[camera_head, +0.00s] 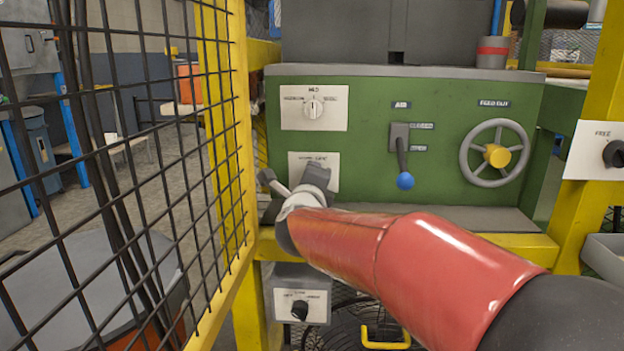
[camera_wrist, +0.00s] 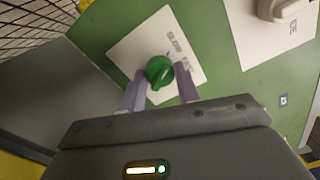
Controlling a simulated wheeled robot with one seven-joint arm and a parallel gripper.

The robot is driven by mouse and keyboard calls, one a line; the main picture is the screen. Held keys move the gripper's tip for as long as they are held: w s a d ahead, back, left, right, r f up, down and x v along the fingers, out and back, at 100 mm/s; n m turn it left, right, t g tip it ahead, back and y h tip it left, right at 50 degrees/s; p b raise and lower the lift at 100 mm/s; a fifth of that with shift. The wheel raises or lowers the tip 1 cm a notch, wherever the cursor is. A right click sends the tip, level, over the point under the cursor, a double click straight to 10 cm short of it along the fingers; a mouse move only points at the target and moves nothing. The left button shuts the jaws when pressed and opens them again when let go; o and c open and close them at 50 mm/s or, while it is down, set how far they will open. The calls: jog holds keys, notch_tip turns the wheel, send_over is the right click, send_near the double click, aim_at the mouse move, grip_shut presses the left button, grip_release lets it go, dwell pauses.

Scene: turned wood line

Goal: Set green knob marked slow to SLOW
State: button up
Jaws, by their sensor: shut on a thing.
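The green knob (camera_wrist: 159,69) sits on a white label plate (camera_wrist: 128,52) on the green machine panel. Its label has small print in the wrist view, with one word that looks like SLOW; the other is hard to read. My gripper (camera_wrist: 160,76) is shut on the green knob, one pale finger on each side of it. In the head view the same plate (camera_head: 309,157) shows above my wrist, and my wrist hides the knob. I cannot tell exactly which mark the knob points to.
A white knob on a plate (camera_head: 313,108) is above. A lever with a blue ball (camera_head: 405,181) and a grey handwheel (camera_head: 495,153) are to the right. A yellow-framed mesh fence (camera_head: 228,130) stands close on the left. A black knob (camera_head: 300,309) is below.

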jog(key=o, duration=1)
